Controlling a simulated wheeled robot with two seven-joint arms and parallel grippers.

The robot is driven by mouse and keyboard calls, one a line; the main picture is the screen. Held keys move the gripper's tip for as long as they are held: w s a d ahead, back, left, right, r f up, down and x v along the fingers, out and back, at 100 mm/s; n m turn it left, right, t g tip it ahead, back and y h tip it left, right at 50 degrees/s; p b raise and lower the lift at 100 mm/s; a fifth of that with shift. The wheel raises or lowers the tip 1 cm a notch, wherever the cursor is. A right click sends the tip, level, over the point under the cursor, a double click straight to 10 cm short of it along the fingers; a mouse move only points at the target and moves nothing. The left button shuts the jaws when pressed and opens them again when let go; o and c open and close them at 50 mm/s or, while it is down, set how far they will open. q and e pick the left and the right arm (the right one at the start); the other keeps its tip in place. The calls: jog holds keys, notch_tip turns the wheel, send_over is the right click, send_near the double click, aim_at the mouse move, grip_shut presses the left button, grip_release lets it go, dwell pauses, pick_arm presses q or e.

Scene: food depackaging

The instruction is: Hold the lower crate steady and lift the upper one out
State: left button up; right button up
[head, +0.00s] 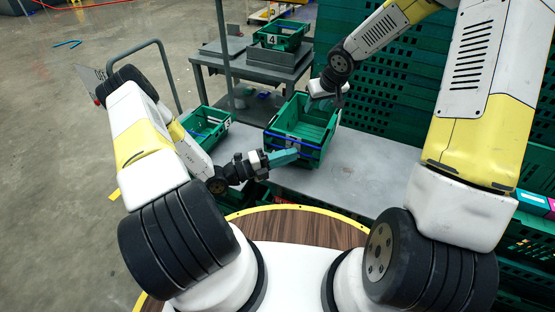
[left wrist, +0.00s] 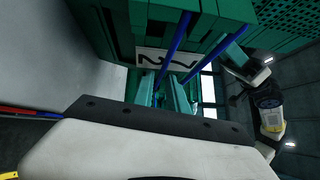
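A green crate (head: 301,122) stands on the grey table, its open top facing up and blue bars along its front. Two blue bars (left wrist: 174,42) show in the left wrist view beside a white label with black marks, which fits two stacked crates; the lower one is mostly hidden in the head view. My left gripper (head: 284,157) is at the stack's front left, low down; its teal fingers (left wrist: 172,95) reach towards the bars, and contact is unclear. My right gripper (head: 322,103) is at the back right rim, its fingers over the crate; its grip is unclear.
Another green crate (head: 206,125) stands left of the stack. A crate labelled 4 (head: 280,37) sits on a grey cart behind. Tall green crate stacks (head: 385,95) stand behind on the right. The grey table (head: 345,185) is clear to the right of the stack.

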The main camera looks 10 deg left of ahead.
pick_arm(q)
jog(key=shift+w+d, duration=0.25)
jog(key=shift+d, duration=0.2)
grip_shut()
dwell(1.3)
